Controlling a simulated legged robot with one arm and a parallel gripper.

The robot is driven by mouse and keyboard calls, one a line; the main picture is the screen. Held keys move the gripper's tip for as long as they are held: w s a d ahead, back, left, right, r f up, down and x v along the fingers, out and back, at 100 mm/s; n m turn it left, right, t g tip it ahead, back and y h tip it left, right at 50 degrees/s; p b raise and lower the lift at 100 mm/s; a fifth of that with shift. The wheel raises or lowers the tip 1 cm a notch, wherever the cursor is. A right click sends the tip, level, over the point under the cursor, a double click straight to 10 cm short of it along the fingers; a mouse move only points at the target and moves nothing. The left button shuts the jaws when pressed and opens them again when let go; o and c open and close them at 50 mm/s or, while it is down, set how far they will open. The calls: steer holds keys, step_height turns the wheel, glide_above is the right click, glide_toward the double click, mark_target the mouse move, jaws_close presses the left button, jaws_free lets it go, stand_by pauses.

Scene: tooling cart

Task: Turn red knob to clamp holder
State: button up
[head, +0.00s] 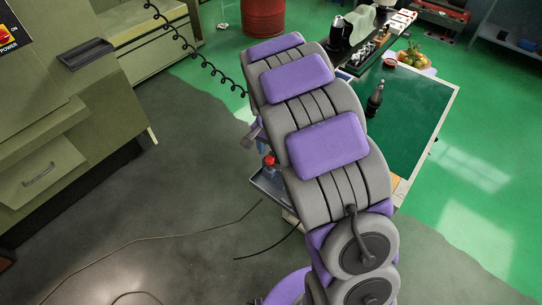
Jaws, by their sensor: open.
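The red knob (268,160) stands upright in a small grey tray-like holder (266,183) at the left edge of my arm, near the middle of the view. Below its red top it looks bluish-grey; the detail is too small to tell. A small grey and purple part of my gripper (250,136) shows just above and left of the knob, apart from it in the picture. My gripper is open. Most of it is hidden behind my large purple and grey arm, and I cannot tell its distance from the knob. The clamp itself cannot be made out.
A green-topped table (415,112) stands right of my arm, with a dark bottle (375,100) and a fruit plate (411,60). Olive cabinets (50,150) line the left. A coiled black cable (200,70) hangs toward the arm. Thin cables cross the open floor at lower left.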

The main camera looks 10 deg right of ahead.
mark_target(273, 165)
steer(key=shift+s+a+f, duration=0.1)
steer(key=shift+f, duration=0.6)
steer(key=shift+a+f, duration=0.5)
steer(key=shift+d, duration=0.4)
steer(key=shift+c, duration=1.1)
steer(key=shift+a, duration=0.1)
steer(key=c, duration=0.8)
steer(key=shift+c, duration=0.2)
